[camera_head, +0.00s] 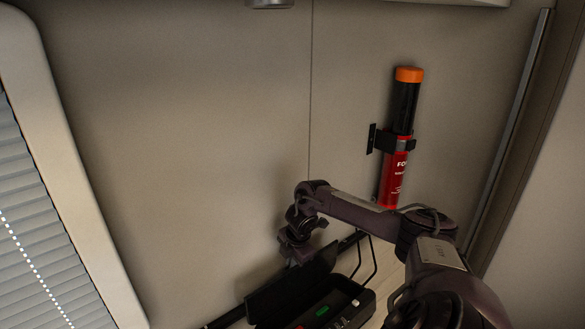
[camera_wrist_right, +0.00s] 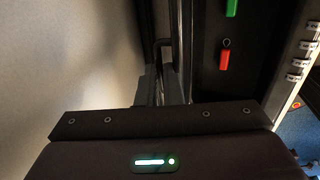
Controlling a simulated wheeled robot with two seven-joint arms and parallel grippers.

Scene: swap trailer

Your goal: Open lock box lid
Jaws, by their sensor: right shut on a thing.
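The dark lock box (camera_head: 338,309) is at the bottom of the head view, with its lid (camera_head: 286,284) swung up and leaning towards the wall. Its open inside shows a green item and, at the lower edge, a red one. My right gripper (camera_head: 296,254) is at the lid's upper edge and is shut on it; the fingertips are hard to make out. In the right wrist view, the box's dark inside (camera_wrist_right: 262,58) holds a green tag (camera_wrist_right: 231,8) and a red tag (camera_wrist_right: 225,56). My left gripper is not in view.
A red extinguisher (camera_head: 393,180) with an orange cap hangs on the wall behind my right arm. A thin dark metal frame (camera_head: 372,262) stands beside the box. A window blind (camera_head: 30,215) is at the left. The wall between is bare.

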